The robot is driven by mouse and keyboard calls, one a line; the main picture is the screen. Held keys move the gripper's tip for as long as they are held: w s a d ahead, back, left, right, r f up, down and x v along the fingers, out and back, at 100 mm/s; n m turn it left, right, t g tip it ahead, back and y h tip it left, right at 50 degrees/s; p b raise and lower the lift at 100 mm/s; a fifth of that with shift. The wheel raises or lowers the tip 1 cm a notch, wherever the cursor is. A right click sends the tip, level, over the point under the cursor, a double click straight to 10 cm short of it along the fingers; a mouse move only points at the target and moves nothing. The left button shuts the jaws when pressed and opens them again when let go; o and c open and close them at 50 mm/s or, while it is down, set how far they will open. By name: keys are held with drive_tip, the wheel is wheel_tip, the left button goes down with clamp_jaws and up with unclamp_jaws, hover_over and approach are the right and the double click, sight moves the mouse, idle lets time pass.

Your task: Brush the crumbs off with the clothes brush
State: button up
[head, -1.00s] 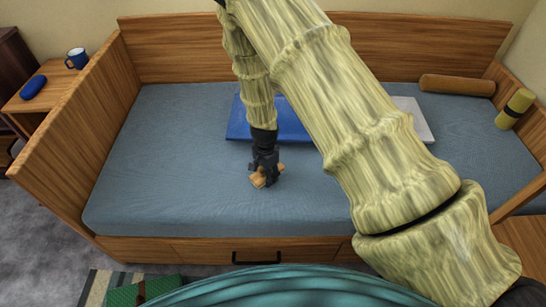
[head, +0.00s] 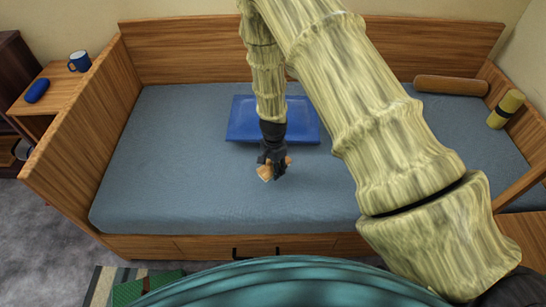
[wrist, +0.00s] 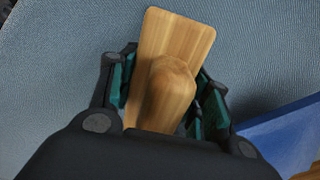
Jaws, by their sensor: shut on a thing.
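The wooden clothes brush (head: 264,173) is in my gripper (head: 273,166), low over the grey-blue mattress in the head view. In the wrist view the brush (wrist: 175,42) shows its flat wooden back and raised grip, with my gripper's (wrist: 166,88) teal-padded fingers shut on either side of the grip. Its bristles are hidden, and I cannot tell whether it touches the mattress (head: 170,165). A flat blue thing (head: 238,122), like a tray or folded cloth, lies just behind my gripper, partly covered by my arm. I cannot make out any crumbs.
The wooden bed frame has a tall back and side panels (head: 75,130). A brown bolster (head: 450,85) and a yellow-green roll (head: 506,108) lie at the right. A blue mug (head: 79,62) and blue case (head: 37,90) stand on the left side table. The mattress left of my gripper is clear.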

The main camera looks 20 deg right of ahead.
drive_tip(key=shift+r+p, duration=1.25)
drive_tip(key=shift+r, duration=0.6)
